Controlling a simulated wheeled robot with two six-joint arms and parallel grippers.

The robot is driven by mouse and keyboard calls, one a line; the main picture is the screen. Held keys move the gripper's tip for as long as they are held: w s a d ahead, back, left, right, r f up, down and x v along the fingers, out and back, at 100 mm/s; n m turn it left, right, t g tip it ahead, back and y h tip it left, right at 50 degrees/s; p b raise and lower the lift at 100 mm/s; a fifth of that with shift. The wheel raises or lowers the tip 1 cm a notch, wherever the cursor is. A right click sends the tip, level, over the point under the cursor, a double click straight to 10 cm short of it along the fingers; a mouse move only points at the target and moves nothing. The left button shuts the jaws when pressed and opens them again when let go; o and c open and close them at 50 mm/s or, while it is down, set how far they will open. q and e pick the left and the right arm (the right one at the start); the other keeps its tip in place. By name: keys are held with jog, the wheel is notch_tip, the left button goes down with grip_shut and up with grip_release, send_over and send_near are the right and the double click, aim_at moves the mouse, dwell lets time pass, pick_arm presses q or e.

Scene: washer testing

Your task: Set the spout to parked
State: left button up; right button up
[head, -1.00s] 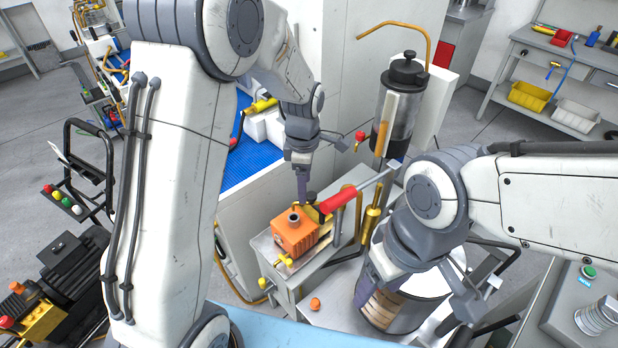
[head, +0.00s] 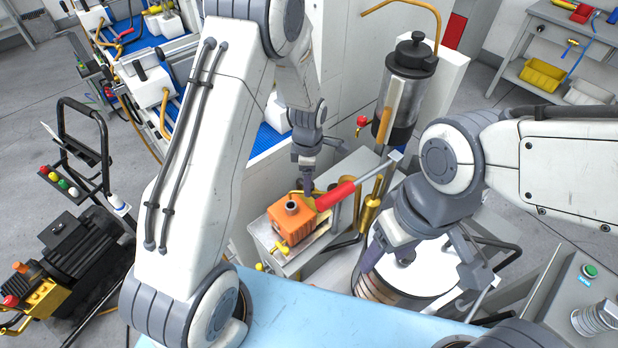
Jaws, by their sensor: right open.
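A curved brass pipe (head: 408,5), which looks like the spout, arches above a dark, clear-walled canister (head: 403,100) with a black lid at the back right. Its far end runs down behind the canister. No gripper touches it. My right gripper (head: 424,275) is open and empty, fingers spread over a round white-topped drum (head: 432,262), below and in front of the canister. My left gripper (head: 307,176) hangs just behind an orange block (head: 292,220); its fingers are seen edge-on, so its opening is unclear.
A red-handled lever (head: 335,196) slants up right from the orange block towards the canister. A red knob (head: 362,121) is left of the canister. A light-blue surface (head: 300,310) lies in front. A black cart (head: 85,150) stands left.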

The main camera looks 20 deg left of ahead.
pick_arm(q)
jog(key=shift+f, duration=0.5)
grip_shut()
dwell(1.1)
